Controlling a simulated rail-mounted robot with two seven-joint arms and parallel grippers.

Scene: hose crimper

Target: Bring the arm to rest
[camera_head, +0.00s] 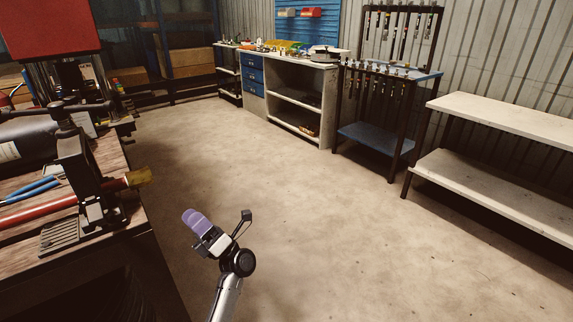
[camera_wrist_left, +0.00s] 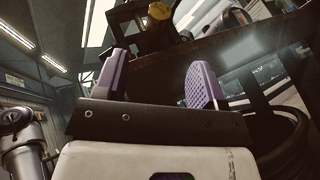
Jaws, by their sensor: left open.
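My left gripper (camera_head: 192,220) is in the lower middle of the head view, over open floor to the right of the wooden workbench (camera_head: 140,224). Its purple fingers point up and to the left, towards the bench edge. In the left wrist view the two purple fingers (camera_wrist_left: 158,82) stand wide apart with nothing between them. The gripper is open and empty and appears to touch nothing. My right gripper does not show in either view.
The workbench carries a black clamp-like fixture (camera_head: 78,165), a red hose (camera_head: 45,210) with a brass-coloured end (camera_head: 139,177), and blue-handled tools (camera_head: 30,190). A white-topped shelf bench (camera_head: 500,112), a tool rack (camera_head: 375,135) and cabinets (camera_head: 318,80) line the wall. The central floor (camera_head: 300,200) is clear.

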